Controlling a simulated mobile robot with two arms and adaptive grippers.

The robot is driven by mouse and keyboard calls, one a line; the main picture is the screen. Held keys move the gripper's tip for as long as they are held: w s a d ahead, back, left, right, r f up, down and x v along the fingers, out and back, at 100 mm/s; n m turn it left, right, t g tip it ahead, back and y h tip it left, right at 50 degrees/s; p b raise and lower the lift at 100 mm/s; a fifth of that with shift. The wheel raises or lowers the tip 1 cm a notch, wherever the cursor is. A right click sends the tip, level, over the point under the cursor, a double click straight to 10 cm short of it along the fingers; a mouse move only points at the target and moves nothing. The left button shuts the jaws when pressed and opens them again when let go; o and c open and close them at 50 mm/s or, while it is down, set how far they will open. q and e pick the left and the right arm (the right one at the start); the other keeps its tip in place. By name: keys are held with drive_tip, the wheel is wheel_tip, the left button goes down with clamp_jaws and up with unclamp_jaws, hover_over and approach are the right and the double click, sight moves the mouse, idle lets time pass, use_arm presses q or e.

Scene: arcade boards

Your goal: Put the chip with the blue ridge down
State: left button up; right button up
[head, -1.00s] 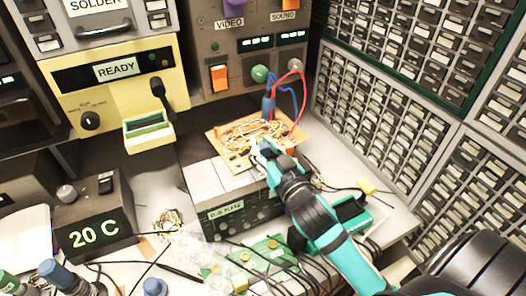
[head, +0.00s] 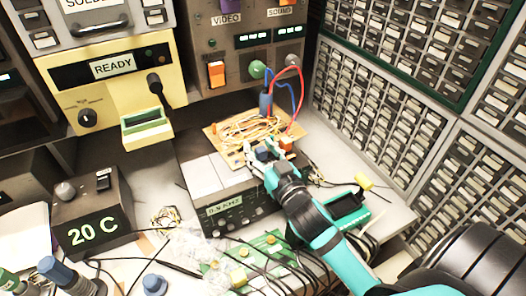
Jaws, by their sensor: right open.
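A brown board (head: 222,133) lies on top of the grey instrument box, with a tangle of pale wires over it. My right gripper (head: 261,153) is open at the board's front edge, its fingers pointing away from me. A small dark blue piece (head: 263,154), which looks like the chip with the blue ridge, shows between the fingertips. I cannot tell whether it is seated in the board, and its lower part is hidden. An orange block (head: 286,143) sits just right of the fingers. My left gripper is not in view.
The grey box (head: 203,176) stands under the board. Red and blue cables rise behind it to the panel. A green board (head: 262,258) with loose black leads lies in front. A teal device (head: 345,206) lies beside my right arm. Drawer cabinets (head: 365,115) close off the right.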

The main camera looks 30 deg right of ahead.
drive_tip(key=s+b, duration=0.1)
drive_tip(key=s, duration=1.1)
drive_tip(key=shift+a+r, duration=0.15)
drive_tip(key=shift+a, duration=0.2)
